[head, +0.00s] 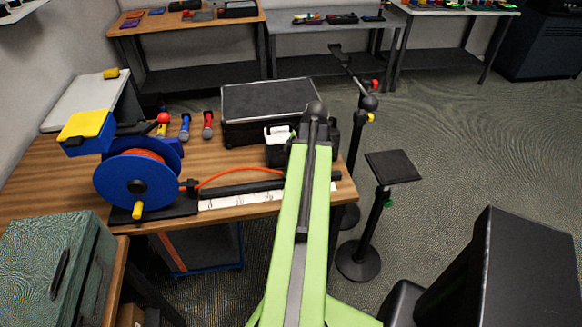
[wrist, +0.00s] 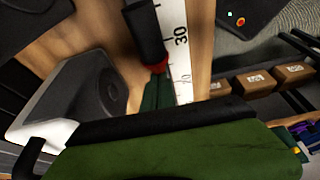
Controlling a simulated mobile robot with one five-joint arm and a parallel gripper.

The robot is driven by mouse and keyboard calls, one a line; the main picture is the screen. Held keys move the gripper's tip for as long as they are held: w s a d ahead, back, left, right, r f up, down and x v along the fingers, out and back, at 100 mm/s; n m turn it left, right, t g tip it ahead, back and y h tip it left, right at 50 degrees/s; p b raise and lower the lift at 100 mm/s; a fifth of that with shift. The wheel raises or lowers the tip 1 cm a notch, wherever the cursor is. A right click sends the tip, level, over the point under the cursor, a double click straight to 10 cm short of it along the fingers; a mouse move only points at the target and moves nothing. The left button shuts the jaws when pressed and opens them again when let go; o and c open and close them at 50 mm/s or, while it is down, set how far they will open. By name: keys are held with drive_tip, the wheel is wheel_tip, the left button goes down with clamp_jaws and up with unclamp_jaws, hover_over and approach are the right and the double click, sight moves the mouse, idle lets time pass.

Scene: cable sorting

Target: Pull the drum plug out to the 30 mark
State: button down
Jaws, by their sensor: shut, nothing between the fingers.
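The blue drum (head: 138,182) stands at the left of the wooden table, wound with orange cable. An orange cable (head: 235,171) arches right from it and passes behind my green arm. A white scale strip (head: 235,200) lies along the table's front; in the wrist view it (wrist: 178,38) shows the number 30. Next to it is a black cylindrical piece (wrist: 145,30) with a red end (wrist: 156,66), possibly the plug. My gripper (wrist: 157,86) shows as dark green fingers, shut and empty, close to the red end; contact is unclear. The head view hides the gripper behind the arm.
A black case (head: 265,112), red and blue connectors (head: 185,127) and a yellow-and-blue box (head: 85,132) are farther back on the table. A black stand (head: 392,167) is to the right. Cardboard boxes (wrist: 258,81) show at the right of the wrist view.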

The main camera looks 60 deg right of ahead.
drive_tip(key=p+v, duration=0.9)
drive_tip(key=v, duration=0.1)
drive_tip(key=shift+s, duration=0.15)
